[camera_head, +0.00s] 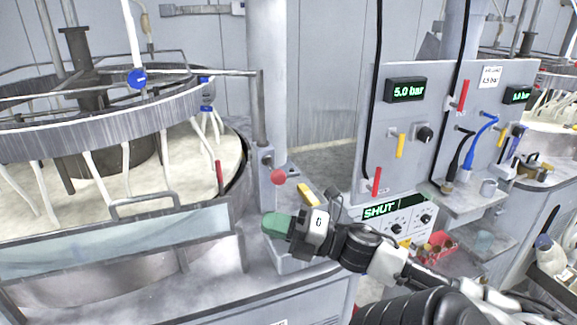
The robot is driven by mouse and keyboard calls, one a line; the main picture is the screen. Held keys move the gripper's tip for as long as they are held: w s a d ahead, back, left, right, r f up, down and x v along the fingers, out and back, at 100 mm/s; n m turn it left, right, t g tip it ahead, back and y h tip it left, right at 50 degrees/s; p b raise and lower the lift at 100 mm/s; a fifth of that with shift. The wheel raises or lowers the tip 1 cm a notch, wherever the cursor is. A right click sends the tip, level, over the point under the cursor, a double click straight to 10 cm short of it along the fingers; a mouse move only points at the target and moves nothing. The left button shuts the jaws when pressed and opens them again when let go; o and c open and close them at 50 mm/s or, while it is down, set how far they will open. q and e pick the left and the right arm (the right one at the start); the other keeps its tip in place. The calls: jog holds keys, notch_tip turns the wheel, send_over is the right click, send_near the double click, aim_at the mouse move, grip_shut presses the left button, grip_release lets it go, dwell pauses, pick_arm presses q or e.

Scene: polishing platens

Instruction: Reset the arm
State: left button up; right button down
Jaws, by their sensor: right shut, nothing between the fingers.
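My right arm comes in from the lower right. The fingertips point left, in front of a grey control post, below a red knob (278,177) and left of a yellow handle (308,195). I cannot tell whether they touch the post. A polishing machine (100,127) with a large ring and white hoses stands at the left. A red lever (219,177) stands upright at its rim. My left gripper is not in view.
A grey panel (440,135) at the right carries a display reading "5.0 bar", with red and yellow levers. A box below it displays "SHUT" (380,211). The machine's clear guard (120,240) stands at the left.

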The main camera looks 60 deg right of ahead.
jog(key=v, duration=0.2)
jog(key=shift+s+d+r, duration=0.1)
jog(key=shift+s+r, duration=0.15)
jog(key=shift+s, duration=0.2)
